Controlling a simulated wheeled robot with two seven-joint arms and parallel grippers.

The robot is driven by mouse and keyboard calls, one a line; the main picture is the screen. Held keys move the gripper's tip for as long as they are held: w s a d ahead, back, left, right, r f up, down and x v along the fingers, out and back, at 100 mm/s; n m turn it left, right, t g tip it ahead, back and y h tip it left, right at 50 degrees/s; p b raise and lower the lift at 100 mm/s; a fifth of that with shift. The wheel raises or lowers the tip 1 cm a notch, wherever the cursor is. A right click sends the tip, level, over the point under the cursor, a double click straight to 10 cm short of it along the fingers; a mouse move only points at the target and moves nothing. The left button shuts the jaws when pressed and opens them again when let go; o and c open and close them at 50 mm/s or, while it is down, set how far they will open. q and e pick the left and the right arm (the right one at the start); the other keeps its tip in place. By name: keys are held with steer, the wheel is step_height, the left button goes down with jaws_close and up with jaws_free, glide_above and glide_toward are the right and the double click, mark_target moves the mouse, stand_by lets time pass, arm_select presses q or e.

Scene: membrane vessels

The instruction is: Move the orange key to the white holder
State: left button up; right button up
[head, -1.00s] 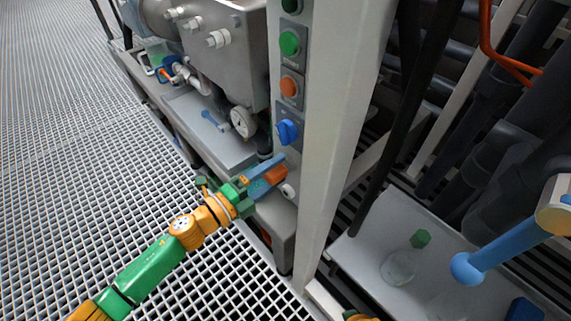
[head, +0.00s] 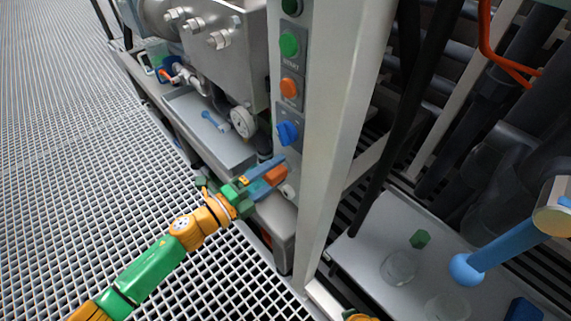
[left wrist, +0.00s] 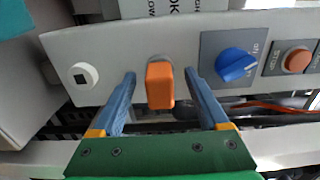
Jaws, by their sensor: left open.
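The orange key (left wrist: 160,86) sticks out of a round grey seat on the grey panel, and it also shows in the head view (head: 275,174). The white holder (left wrist: 83,75) is a round white peg with a dark square centre, left of the key; in the head view it (head: 288,190) sits just below the key. My left gripper (left wrist: 165,82) is open, with one blue finger on each side of the key and visible gaps to both. In the head view my left gripper (head: 272,172) reaches the panel from the left.
A blue knob (left wrist: 235,65) and an orange button (left wrist: 297,60) are close beside the key. A green button (head: 289,45) is higher on the white post (head: 335,130). A gauge (head: 243,121) and grey tray (head: 208,125) lie left; a shelf with glassware (head: 398,268) lies right.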

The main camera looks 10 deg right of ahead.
mark_target(266, 179)
arm_select(q)
jaws_close()
stand_by(1.4)
steer(key=shift+s+a, duration=0.1)
arm_select(e)
steer(key=shift+r, duration=0.1)
arm_select(q)
steer(key=shift+p+v, duration=0.55)
steer(key=shift+v, duration=2.35)
arm_select(e)
steer(key=shift+r, duration=0.55)
